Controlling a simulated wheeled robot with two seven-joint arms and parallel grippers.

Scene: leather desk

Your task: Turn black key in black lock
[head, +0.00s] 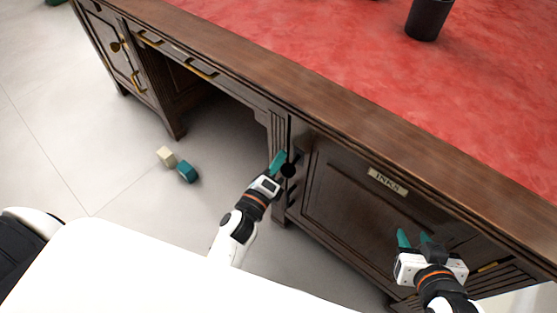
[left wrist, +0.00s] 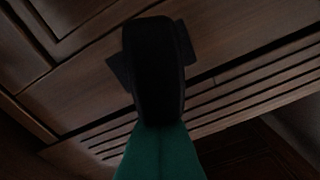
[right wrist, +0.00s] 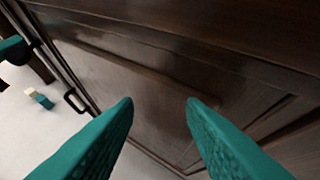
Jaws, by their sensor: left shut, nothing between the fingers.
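The black key (left wrist: 155,70) stands out from the dark cabinet front, its broad rounded head filling the middle of the left wrist view. A black angular piece, apparently the black lock (left wrist: 119,72), shows behind it, mostly hidden. In the head view the key appears as a round black shape (head: 289,170) on the cabinet's left edge. My left gripper (head: 279,160) has its teal fingers shut and empty, right at the key; whether they touch it I cannot tell. My right gripper (head: 415,238) is open and empty in front of the INKS door.
The cabinet door (head: 350,190) has an INKS label (head: 388,181). A cream block (head: 166,156) and a teal block (head: 187,172) lie on the floor. A black pot (head: 428,18) stands on the red desktop.

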